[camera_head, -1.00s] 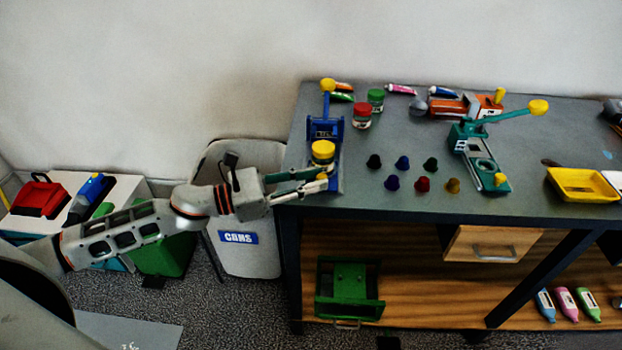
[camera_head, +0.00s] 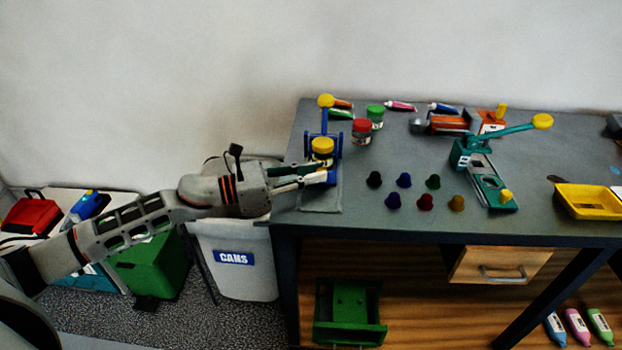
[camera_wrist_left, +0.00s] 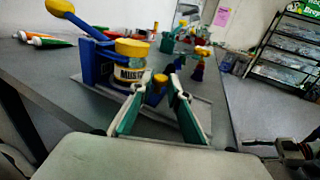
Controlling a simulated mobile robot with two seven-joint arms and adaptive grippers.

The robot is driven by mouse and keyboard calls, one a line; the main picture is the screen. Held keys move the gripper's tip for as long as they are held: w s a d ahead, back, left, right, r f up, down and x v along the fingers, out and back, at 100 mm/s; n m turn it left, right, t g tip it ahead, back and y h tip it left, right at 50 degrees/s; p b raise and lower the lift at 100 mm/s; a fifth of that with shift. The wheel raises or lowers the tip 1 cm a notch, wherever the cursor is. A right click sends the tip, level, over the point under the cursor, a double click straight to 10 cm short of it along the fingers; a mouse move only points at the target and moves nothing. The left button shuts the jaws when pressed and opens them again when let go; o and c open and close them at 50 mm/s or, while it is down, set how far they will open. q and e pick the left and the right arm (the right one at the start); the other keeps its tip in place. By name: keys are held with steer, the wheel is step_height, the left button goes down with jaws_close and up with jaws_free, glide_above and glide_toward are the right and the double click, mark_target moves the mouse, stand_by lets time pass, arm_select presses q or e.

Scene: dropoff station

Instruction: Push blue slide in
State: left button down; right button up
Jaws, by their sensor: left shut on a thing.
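The blue press (camera_head: 309,147) stands at the left end of the table, with a yellow-knobbed lever (camera_head: 326,101). Its blue slide (camera_head: 331,178) carries a jar with a yellow lid (camera_head: 322,145). In the left wrist view the jar (camera_wrist_left: 130,72) sits close against the blue frame (camera_wrist_left: 95,62). My left gripper (camera_head: 326,174) is at the slide's near end. In the wrist view its fingers (camera_wrist_left: 160,90) are shut around the slide's yellow knob (camera_wrist_left: 158,82). The fingers partly hide the slide.
A grey bin marked CANS (camera_head: 233,258) stands under my left arm. A red-lidded jar (camera_head: 361,132) and a green-lidded jar (camera_head: 375,117) stand right of the press. Several small coloured caps (camera_head: 425,202) and a green press (camera_head: 485,170) are further right.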

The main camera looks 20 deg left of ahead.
arm_select(q)
steer(key=shift+w+a+r, duration=0.1)
steer(key=shift+w+a, duration=0.05)
steer(key=shift+w, duration=0.05)
steer(key=c, duration=2.2)
jaws_free()
arm_select(e)
steer(key=shift+f, duration=0.15)
steer(key=shift+s+f, duration=0.15)
arm_select(q)
steer(key=shift+s+a, duration=0.3)
steer(key=v, duration=1.1)
steer(key=shift+s, duration=0.1)
